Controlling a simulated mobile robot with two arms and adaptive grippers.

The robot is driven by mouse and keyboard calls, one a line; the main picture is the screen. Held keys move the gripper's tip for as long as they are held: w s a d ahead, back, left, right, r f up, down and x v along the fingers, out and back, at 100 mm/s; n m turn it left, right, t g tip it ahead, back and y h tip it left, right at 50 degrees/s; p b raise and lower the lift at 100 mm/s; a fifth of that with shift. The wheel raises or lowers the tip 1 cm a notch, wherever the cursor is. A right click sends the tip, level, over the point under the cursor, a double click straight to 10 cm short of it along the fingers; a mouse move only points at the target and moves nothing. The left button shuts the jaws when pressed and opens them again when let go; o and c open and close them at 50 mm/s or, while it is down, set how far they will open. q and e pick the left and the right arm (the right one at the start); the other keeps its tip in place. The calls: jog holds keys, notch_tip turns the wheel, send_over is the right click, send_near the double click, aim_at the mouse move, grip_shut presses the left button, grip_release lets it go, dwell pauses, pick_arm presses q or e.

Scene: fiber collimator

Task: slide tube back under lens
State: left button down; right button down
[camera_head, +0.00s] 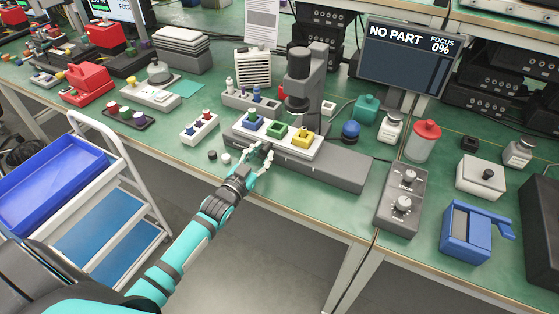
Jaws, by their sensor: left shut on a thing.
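A dark grey microscope-like stand with a lens barrel (299,82) stands at the back of the bench. In front of it a white plate (287,148) sits on a long grey base (340,172). The plate carries a blue block (253,121), a green block (276,129) and a yellow-topped block (301,137). The green block is roughly below and in front of the lens. I cannot single out a tube clearly. My left gripper (260,152) is at the plate's front edge, its fingers closed on a small part there that they mostly hide. My right gripper is out of view.
A screen (408,50) reads "NO PART" and "FOCUS 0%". A grey two-knob box (402,200) and a blue device (466,234) stand to the right. A white block with coloured knobs (200,129) and small round pieces (225,158) lie left of the gripper.

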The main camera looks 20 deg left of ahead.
aim_at(261, 140)
pick_arm(q)
jog(key=shift+a+r, duration=0.1)
jog(key=shift+a, duration=1.3)
jog(key=c, duration=1)
grip_release()
jog(key=shift+a, duration=0.15)
jog(key=shift+c, duration=0.2)
jog(key=shift+s, duration=0.45)
jog(key=s, duration=1.1)
jog(key=shift+a, duration=0.15)
